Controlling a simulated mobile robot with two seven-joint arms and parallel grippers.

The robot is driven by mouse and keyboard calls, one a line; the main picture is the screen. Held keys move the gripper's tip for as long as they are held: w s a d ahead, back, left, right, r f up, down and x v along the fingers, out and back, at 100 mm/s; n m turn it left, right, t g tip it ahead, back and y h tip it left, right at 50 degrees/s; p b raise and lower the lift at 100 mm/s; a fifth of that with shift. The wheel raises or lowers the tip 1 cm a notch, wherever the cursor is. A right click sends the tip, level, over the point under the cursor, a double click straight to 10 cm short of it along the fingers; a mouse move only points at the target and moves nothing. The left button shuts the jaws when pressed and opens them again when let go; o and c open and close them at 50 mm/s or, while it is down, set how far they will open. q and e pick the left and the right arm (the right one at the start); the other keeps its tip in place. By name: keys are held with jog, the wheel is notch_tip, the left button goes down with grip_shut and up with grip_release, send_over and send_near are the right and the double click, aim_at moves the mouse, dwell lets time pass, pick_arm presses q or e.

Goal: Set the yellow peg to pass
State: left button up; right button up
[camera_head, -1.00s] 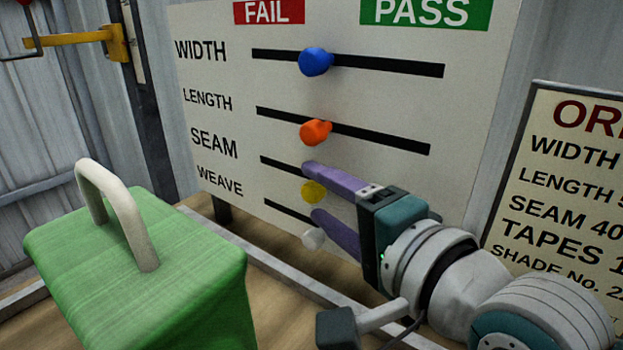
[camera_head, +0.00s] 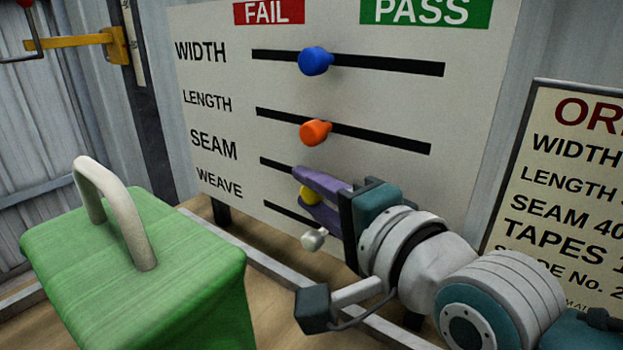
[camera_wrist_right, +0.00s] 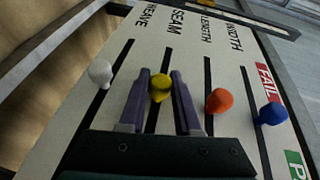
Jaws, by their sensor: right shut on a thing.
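The yellow peg (camera_head: 308,194) sits in the SEAM slot of the white board (camera_head: 225,110), in the middle part of the row, partly hidden by my right gripper (camera_head: 302,190). The wrist view shows the yellow peg (camera_wrist_right: 159,88) between the two fingertips (camera_wrist_right: 160,80). The red FAIL label (camera_head: 268,12) is at the board's top left and the green PASS label (camera_head: 427,13) at its top right. My left gripper is not in view.
The blue peg (camera_head: 315,61), orange peg (camera_head: 315,132) and white peg (camera_head: 314,239) sit in neighbouring slots; the white one is close below my fingers. A green block with a handle (camera_head: 135,265) stands at the lower left. An order sign (camera_head: 570,190) is at the right.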

grip_shut()
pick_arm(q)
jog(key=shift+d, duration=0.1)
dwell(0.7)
